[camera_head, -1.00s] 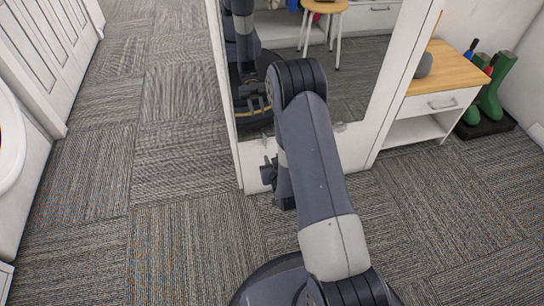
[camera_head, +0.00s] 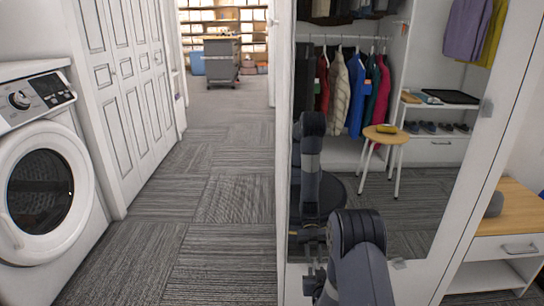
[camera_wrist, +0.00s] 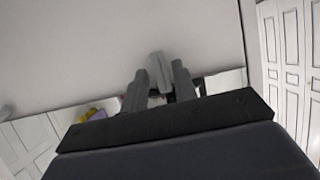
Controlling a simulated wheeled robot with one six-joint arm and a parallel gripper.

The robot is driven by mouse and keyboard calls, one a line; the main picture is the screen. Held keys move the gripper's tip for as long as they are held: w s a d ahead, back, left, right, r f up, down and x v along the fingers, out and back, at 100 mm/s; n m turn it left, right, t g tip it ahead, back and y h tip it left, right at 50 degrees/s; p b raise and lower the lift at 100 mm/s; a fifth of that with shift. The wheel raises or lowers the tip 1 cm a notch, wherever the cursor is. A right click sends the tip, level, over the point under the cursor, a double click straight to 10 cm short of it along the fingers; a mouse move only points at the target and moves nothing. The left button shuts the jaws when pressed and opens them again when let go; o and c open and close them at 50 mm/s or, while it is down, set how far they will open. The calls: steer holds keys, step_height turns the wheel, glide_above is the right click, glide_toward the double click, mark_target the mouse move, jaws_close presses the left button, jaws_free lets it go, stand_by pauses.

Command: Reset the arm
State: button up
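My arm (camera_head: 358,265) rises from the bottom of the head view, in front of a tall mirrored door.
The mirror (camera_head: 420,210) reflects hanging clothes, a stool and my arm. A white washing machine (camera_head: 45,185) stands at left, beside white panelled doors (camera_head: 130,90). A drawer unit (camera_head: 505,245) is at right. Carpet (camera_head: 200,215) lies clear between the machine and mirror.

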steer(key=shift+w+p, duration=0.15)
steer(key=shift+p, duration=0.3)
steer(key=shift+m, duration=0.3)
steer(key=shift+f, duration=0.15)
